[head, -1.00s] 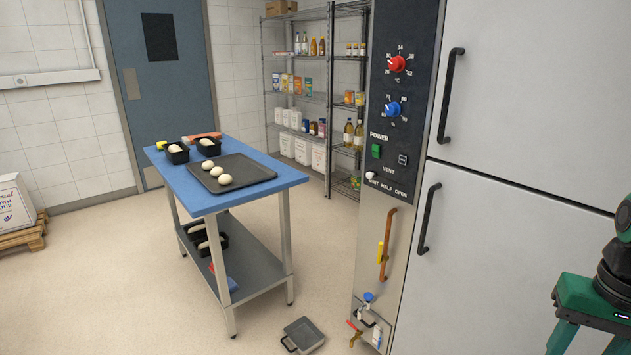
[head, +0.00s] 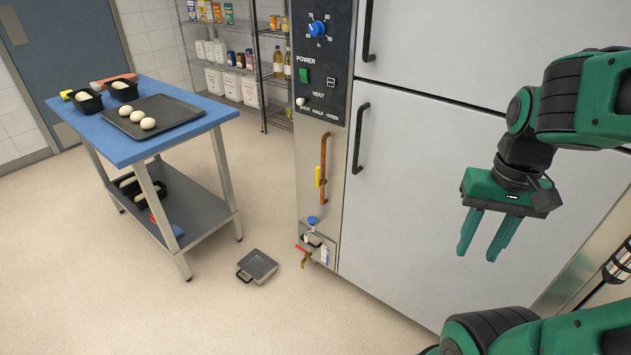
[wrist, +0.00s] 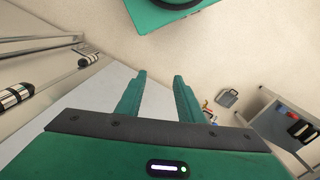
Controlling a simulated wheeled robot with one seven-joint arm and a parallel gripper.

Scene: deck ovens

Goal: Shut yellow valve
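The yellow valve (head: 319,178) is a small yellow lever on a vertical copper pipe (head: 324,160), low on the oven's left control column. The lever stands upright, in line with the pipe. My gripper (head: 482,240) hangs in front of the lower oven door, to the right of the valve and well apart from it. Its two fingers are spread with nothing between them. In the wrist view my gripper (wrist: 160,82) also shows open and empty. I cannot make out the yellow lever in the wrist view.
Below the pipe are a blue knob (head: 313,220) and a red-handled tap (head: 303,254). A blue-topped table (head: 137,148) stands left. Door handles (head: 360,138) stick out from the oven.

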